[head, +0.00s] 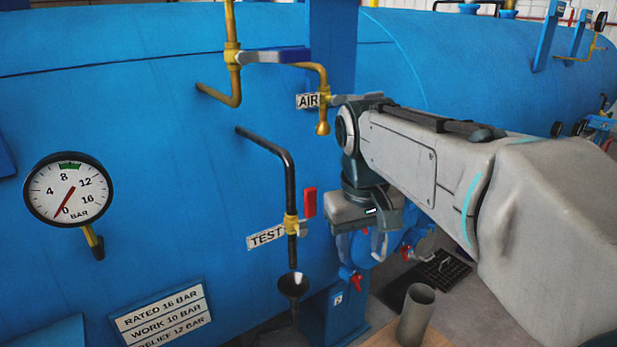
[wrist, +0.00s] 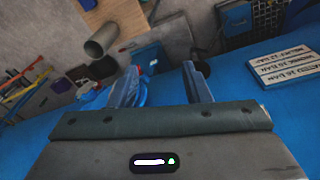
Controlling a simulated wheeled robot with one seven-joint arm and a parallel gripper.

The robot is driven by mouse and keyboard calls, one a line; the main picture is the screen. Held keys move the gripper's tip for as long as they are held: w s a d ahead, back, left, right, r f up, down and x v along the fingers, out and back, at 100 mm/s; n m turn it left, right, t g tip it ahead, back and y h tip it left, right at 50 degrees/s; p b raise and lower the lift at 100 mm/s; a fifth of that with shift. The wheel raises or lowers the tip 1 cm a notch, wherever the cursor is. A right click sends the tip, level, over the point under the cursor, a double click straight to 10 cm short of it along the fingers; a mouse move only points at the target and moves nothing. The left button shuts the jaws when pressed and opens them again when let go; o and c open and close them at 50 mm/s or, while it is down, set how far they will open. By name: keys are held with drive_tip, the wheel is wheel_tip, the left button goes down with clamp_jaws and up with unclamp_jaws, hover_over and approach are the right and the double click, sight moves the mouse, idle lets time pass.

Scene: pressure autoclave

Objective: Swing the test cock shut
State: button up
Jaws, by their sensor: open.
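The test cock (head: 291,224) is a brass valve on a dark pipe coming out of the blue vessel, beside a TEST label (head: 266,236). Its red lever (head: 309,203) stands upright, along the pipe and just to its right. My gripper (head: 358,215) is right of the lever in the head view, apart from it, with its fingers largely hidden. In the wrist view its two fingers (wrist: 160,78) are spread with nothing held between them. The cock does not show in the wrist view.
A black funnel (head: 293,285) sits below the cock. The pressure gauge (head: 68,189) reads near 0. A grey cylinder (head: 416,313) stands at lower right.

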sight(311, 189)
drive_tip(key=w+a+r+n, duration=0.1)
drive_tip(key=w+a+r, duration=0.1)
drive_tip(key=r, duration=0.3)
drive_tip(key=w+a+r+n, duration=0.1)
drive_tip(key=w+a+r, duration=0.2)
drive_tip(key=r, duration=0.2)
drive_tip(key=w+a+r+n+g, duration=0.1)
drive_tip(key=w+a+r, duration=0.2)
drive_tip(key=r, duration=0.2)
drive_tip(key=shift+w+r+n, duration=0.1)
drive_tip(key=shift+r+n, duration=0.15)
drive_tip(key=shift+n, duration=0.05)
drive_tip(key=shift+y, duration=0.3)
wheel_tip(311, 189, down, 13)
drive_tip(key=shift+r+b, duration=0.15)
drive_tip(key=shift+b, duration=0.45)
clamp_jaws()
